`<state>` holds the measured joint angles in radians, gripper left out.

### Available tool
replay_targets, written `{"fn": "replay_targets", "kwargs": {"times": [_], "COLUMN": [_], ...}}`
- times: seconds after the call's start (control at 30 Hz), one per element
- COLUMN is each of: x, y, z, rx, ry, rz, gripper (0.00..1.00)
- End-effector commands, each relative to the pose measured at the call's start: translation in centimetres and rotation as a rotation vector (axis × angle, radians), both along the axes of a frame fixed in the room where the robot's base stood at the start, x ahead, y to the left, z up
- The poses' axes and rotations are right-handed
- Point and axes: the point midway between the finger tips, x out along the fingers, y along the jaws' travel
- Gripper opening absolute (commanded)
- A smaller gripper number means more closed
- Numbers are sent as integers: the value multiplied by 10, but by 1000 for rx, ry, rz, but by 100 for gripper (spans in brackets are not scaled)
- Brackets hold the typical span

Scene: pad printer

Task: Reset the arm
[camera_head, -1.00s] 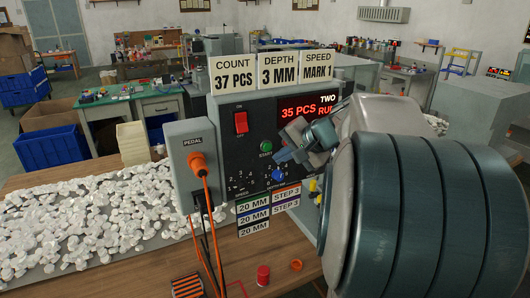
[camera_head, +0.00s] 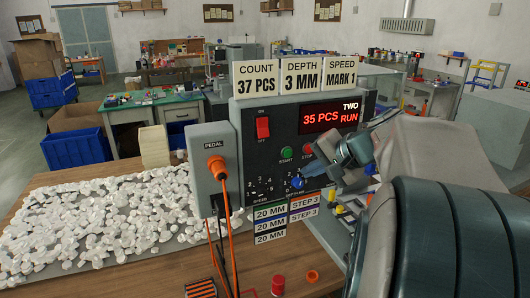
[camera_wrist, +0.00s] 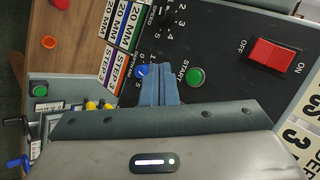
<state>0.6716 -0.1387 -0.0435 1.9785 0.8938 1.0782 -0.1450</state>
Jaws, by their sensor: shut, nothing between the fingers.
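My gripper (camera_head: 312,170) is shut and empty, in front of the control panel (camera_head: 262,165) of the pad printer. In the wrist view its closed fingers (camera_wrist: 158,82) lie beside the blue depth knob (camera_wrist: 142,70) and left of the green start button (camera_wrist: 195,77). I cannot tell whether they touch the panel. In the head view the blue knob (camera_head: 297,183) shows just below the fingertips, and the green button (camera_head: 286,153) is to their upper left. The red display (camera_head: 330,117) reads "TWO, 35 PCS RUN". The red power switch (camera_head: 263,127) is at the panel's upper left.
The pedal box (camera_head: 213,160) with an orange plug and cable stands left of the panel. A tray of white pieces (camera_head: 110,215) covers the bench's left. A red cap (camera_head: 278,284) and an orange ring (camera_head: 312,276) lie in front.

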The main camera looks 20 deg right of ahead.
Motion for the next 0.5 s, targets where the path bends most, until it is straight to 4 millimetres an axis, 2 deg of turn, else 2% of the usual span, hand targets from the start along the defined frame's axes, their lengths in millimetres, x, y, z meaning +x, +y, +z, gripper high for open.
{"fn": "replay_targets", "kwargs": {"times": [0.2, 0.23, 0.37, 0.5], "x": [0, -1, -19, -57], "y": [0, 6, 49, 102], "z": [0, -3, -26, -63], "rx": [0, -9, -94, -258], "ry": [0, 9, 88, 196], "rz": [0, 14, 124, 303], "gripper": [0, 0, 0, 0]}}
